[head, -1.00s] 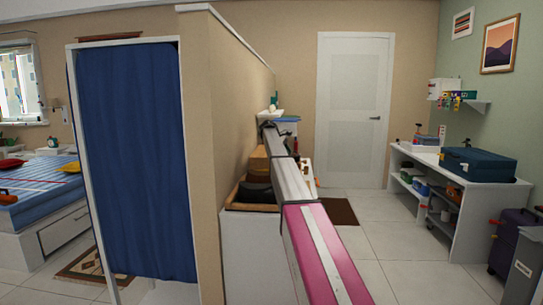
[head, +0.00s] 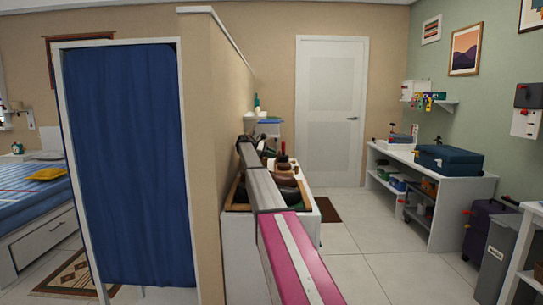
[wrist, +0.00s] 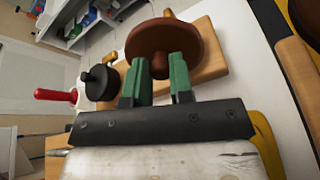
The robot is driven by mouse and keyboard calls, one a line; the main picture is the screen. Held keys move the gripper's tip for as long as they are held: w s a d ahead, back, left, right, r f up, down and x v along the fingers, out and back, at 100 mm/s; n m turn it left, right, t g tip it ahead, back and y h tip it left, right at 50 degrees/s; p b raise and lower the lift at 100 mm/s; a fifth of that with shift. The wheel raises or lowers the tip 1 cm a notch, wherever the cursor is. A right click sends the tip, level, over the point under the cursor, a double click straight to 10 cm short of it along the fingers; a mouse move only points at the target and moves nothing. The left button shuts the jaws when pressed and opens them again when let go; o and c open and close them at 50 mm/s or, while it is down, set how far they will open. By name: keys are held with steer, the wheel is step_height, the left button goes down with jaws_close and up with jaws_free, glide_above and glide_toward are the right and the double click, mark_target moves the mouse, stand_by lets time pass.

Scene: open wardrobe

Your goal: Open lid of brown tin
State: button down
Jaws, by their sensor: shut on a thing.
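A round brown lid (wrist: 163,38) fills the top middle of the wrist view. Its short knob points toward me, between the two green fingertips of my gripper (wrist: 160,68). My gripper is shut on this knob. Only the lid's knob side shows well. The brown tin's body cannot be made out, so I cannot tell whether the lid still touches it. In the head view my arm stretches over a white counter (head: 252,260) and hides part of what stands there. Brown shapes (head: 288,187) show beside the arm's far end, too small to tell apart.
In the wrist view a wooden board (wrist: 205,58) lies behind the lid. A black round pot (wrist: 97,83) and a red-handled thing (wrist: 55,96) are to the left. In the head view a beige partition wall (head: 232,130) stands close left of my arm. Open floor lies right.

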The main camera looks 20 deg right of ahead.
steer(key=c, duration=1)
jaws_free()
